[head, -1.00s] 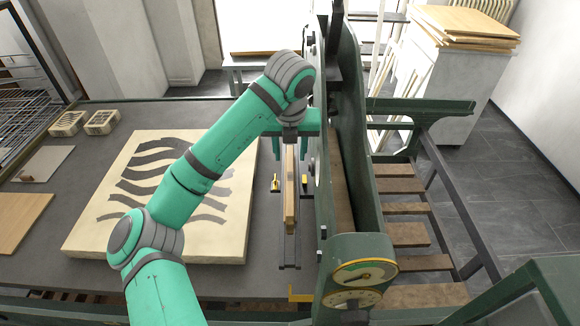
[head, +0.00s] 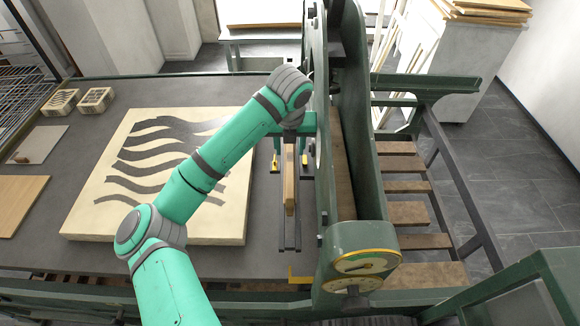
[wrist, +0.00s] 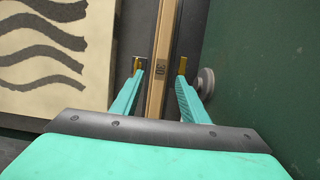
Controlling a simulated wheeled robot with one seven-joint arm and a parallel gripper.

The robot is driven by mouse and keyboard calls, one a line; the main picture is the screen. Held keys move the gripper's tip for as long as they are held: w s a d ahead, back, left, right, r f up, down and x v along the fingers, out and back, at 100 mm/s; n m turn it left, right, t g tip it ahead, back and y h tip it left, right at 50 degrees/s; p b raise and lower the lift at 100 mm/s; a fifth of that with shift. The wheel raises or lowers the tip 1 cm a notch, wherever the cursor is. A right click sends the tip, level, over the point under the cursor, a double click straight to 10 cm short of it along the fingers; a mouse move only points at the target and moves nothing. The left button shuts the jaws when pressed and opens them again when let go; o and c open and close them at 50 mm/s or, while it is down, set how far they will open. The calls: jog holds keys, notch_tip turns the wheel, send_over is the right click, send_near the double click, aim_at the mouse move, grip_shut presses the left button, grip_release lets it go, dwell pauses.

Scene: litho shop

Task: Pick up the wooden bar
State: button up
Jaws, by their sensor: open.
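The wooden bar (head: 289,180) is long, narrow and light brown. It lies lengthwise along a dark rail beside the green press frame. In the wrist view the bar (wrist: 161,65) runs between the two fingers of my gripper (wrist: 160,68) and carries a small dark mark. My gripper is open, with one yellow-tipped finger on each side of the bar and a gap on both sides. In the head view my gripper (head: 289,166) is over the bar, and my arm hides the bar's far end.
The green press frame (head: 357,215) stands close on the right of the bar. A pale stone slab (head: 92,220) with dark wavy bands lies to the left. Two small slotted blocks (head: 96,100) sit at the far left of the grey bed (head: 200,262).

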aim_at(290, 158)
jog(key=x, duration=0.6)
jog(key=shift+c, duration=0.3)
grip_shut()
